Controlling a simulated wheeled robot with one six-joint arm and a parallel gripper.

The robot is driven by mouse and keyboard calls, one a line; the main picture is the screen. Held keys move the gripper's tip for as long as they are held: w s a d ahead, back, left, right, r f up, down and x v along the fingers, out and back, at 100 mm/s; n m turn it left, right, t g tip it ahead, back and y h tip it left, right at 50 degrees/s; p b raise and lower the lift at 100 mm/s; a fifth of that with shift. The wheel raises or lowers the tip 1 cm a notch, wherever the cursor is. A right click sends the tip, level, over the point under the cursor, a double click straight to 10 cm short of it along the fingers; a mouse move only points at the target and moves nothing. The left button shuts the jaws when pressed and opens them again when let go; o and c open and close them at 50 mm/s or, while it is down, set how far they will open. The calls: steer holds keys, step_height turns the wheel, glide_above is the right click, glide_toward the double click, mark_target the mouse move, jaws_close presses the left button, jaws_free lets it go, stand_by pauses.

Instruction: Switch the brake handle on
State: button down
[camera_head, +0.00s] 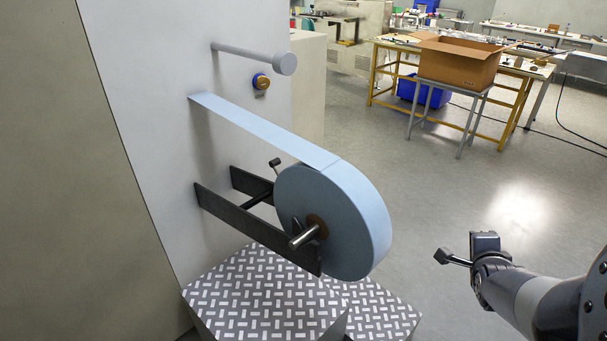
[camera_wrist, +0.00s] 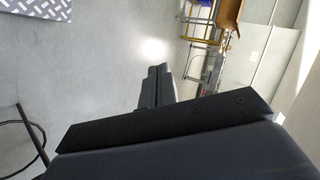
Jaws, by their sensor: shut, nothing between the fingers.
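A small dark lever with a knob, which looks like the brake handle (camera_head: 275,163), shows just behind the upper left edge of the light blue film roll (camera_head: 335,220). Its lower part is hidden by the roll. My gripper (camera_head: 443,256) is at the lower right of the head view, to the right of the roll and well apart from it. It is shut and empty. In the wrist view the closed fingers (camera_wrist: 157,85) point away over bare floor. The lever is not seen in the wrist view.
The roll sits on a shaft (camera_head: 305,237) between dark brackets (camera_head: 245,222) on a pale machine wall (camera_head: 150,60). A patterned step (camera_head: 265,290) lies below. A cardboard box (camera_head: 458,62) on a stand is far back. Floor between my gripper and the roll is clear.

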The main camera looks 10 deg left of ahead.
steer(key=w+d+f+m+t+b, duration=0.4)
steer(key=w+m+b, duration=0.1)
steer(key=w+m, duration=0.1)
steer(key=shift+d+f+m+t, duration=0.2)
steer(key=shift+d+m+t, duration=0.1)
